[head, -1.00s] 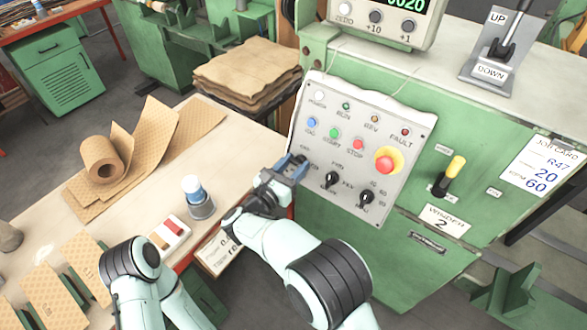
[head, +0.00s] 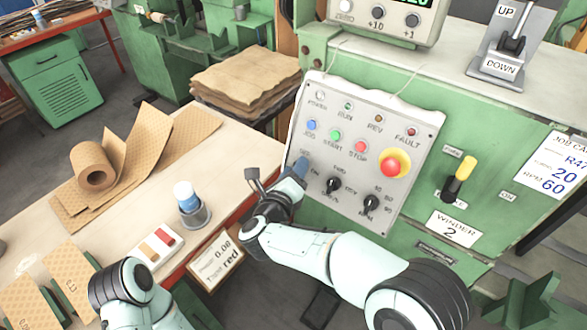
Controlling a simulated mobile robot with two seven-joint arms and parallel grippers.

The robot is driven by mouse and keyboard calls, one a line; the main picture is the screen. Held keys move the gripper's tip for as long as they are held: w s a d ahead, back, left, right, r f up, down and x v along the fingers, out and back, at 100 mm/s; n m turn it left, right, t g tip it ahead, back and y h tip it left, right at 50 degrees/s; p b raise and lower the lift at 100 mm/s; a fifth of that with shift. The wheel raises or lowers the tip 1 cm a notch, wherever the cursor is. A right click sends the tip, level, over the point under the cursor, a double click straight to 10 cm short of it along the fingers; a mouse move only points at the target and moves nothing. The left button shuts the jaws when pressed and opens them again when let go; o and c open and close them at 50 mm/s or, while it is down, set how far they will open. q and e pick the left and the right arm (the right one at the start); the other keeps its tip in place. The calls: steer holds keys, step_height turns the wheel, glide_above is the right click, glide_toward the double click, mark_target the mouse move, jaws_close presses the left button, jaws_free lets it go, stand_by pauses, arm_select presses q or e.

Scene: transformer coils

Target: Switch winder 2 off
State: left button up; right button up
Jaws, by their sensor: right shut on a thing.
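Winder 2's grey control panel (head: 424,150) is tilted on the green machine's front. It has lamps, coloured buttons, a red emergency stop (head: 393,166) on yellow, and two black knobs (head: 333,185) (head: 370,202) in its lower part. My right gripper (head: 292,184) is at the panel's lower left edge, its blue fingers shut on what seems to be a panel switch, which they hide. A yellow-handled switch (head: 462,172) with its handle pointing up stands right of the panel, above the "WINDER 2" plate (head: 453,230). My left gripper is out of view; part of its arm shows at the lower left.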

arm_select(q)
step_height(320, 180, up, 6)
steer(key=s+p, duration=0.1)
steer(key=p, duration=0.6)
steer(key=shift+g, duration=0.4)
arm_select(e)
steer(key=shift+r+n+g+y, duration=0.1)
steer(key=shift+n+g+y, duration=0.4)
steer(key=shift+n, duration=1.35)
steer(key=shift+r+n+g+y, duration=0.1)
steer(key=shift+n+g+y, duration=0.4)
steer(key=shift+n, duration=1.35)
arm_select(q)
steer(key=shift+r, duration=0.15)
arm_select(e)
steer(key=shift+f, duration=0.1)
steer(key=o, duration=1.1)
steer(key=shift+c, duration=0.2)
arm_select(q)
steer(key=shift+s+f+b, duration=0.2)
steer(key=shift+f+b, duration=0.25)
arm_select(e)
steer(key=v, duration=1.3)
steer(key=shift+s, duration=0.2)
